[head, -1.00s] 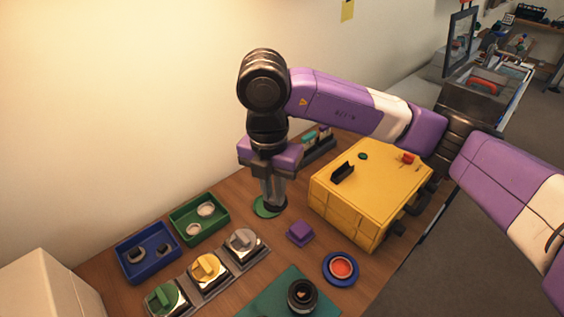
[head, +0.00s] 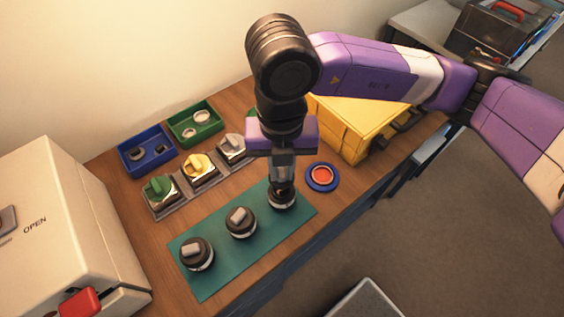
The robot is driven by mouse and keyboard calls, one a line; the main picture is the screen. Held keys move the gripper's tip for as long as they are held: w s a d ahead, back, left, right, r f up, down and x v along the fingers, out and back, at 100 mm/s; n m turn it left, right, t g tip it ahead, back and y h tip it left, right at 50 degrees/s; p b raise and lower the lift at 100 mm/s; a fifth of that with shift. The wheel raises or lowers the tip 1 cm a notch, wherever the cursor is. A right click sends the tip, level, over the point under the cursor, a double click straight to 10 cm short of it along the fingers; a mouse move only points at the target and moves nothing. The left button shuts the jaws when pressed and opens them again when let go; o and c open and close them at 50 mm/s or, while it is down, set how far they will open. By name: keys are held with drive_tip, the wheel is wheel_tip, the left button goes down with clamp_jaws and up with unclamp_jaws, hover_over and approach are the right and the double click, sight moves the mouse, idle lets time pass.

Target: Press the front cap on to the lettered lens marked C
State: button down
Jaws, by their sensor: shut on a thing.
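Three dark lenses stand on the teal mat (head: 205,281): a left lens (head: 197,262), a middle lens (head: 242,227) and a right lens (head: 283,205). The left and middle lenses have dark tops with a pale raised grip. No letters can be read on them, so I cannot tell which is C. My gripper (head: 283,181) points down over the right lens, shut on a dark cap (head: 283,188). The fingers hide much of the cap. The cap is at the top of this lens; I cannot tell whether it is seated or just touching.
A rack (head: 160,211) with green, yellow and grey knobbed pieces lies behind the mat. Behind it are a blue tray (head: 133,170) and a green tray (head: 181,138) with small parts. A red button (head: 322,175), a yellow box (head: 340,133) and a white cabinet (head: 62,225) flank the mat.

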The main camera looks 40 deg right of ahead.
drive_tip(key=shift+f+b, duration=1.7)
drive_tip(key=shift+f, duration=0.6)
drive_tip(key=shift+b, duration=0.7)
drive_tip(key=shift+f+b, duration=0.15)
drive_tip(key=shift+b, duration=0.7)
idle(0.8)
idle(0.4)
drive_tip(key=c, duration=0.8)
unclamp_jaws()
drive_tip(key=shift+c, duration=0.2)
drive_tip(key=shift+r+p, duration=1.7)
drive_tip(key=shift+r, duration=1.85)
